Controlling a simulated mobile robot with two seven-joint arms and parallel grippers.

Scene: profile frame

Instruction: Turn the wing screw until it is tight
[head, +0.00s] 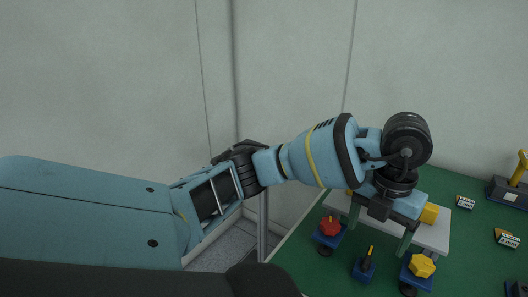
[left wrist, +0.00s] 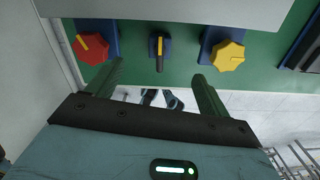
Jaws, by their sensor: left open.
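A narrow dark piece with a yellow stripe, which looks like the wing screw (head: 367,262), stands on a blue mount between a red knob (head: 330,227) and a yellow knob (head: 422,266). In the left wrist view the wing screw (left wrist: 159,48) lies just beyond my fingertips, between their lines. The red knob (left wrist: 91,47) is to its left and the yellow knob (left wrist: 229,55) to its right. My left gripper (head: 380,230) is open and empty, its fingers (left wrist: 158,72) apart and not touching the screw. My right gripper is out of view.
A pale grey plate (head: 433,237) runs behind the knobs, with a yellow block (head: 429,213) near it. The green table (head: 455,270) carries small labelled items (head: 507,238) and a dark block with a yellow handle (head: 520,168) at right. A wall stands behind.

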